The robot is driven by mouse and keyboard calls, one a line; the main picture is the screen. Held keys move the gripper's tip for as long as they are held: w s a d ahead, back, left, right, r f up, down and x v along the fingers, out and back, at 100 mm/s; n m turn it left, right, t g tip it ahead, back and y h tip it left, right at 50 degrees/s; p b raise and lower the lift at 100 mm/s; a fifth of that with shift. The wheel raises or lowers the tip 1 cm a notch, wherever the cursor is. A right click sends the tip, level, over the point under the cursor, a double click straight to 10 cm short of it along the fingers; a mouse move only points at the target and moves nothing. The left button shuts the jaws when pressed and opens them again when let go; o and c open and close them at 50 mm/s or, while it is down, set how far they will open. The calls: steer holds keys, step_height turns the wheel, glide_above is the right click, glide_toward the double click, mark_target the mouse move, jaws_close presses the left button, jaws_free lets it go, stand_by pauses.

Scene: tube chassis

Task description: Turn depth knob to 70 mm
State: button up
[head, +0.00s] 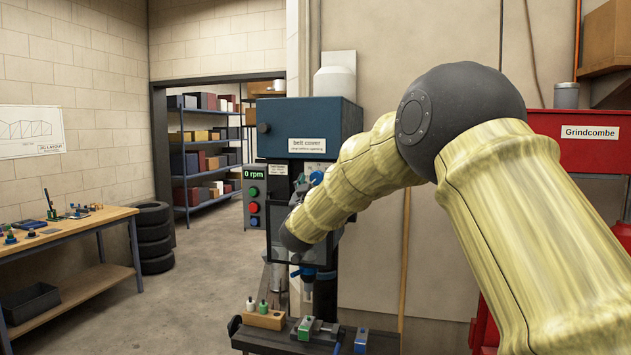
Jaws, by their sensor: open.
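The drill press stands in the middle of the head view, with a blue belt cover (308,122) on top and a dark head below it. My arm reaches in from the right, and its wrist covers much of the press's front. My gripper (308,183) shows only in part, as small grey and dark pieces just above the wrist, close to the press's front under the belt cover label. It is open. I cannot make out the depth knob or its scale; the wrist and gripper may hide them. I cannot tell whether the gripper touches anything.
A panel (254,196) reading "0 rpm" has green, red and blue buttons. The press table (265,340) below bears a wooden block (264,320) and a small vise (315,328). A workbench (75,228) stands left, tires (153,238) beside it. A red cabinet (555,127) stands right.

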steer(key=c, duration=1)
steer(key=shift+f+m+b, duration=0.1)
steer(key=shift+m+b, duration=0.2)
steer(key=shift+b, duration=0.05)
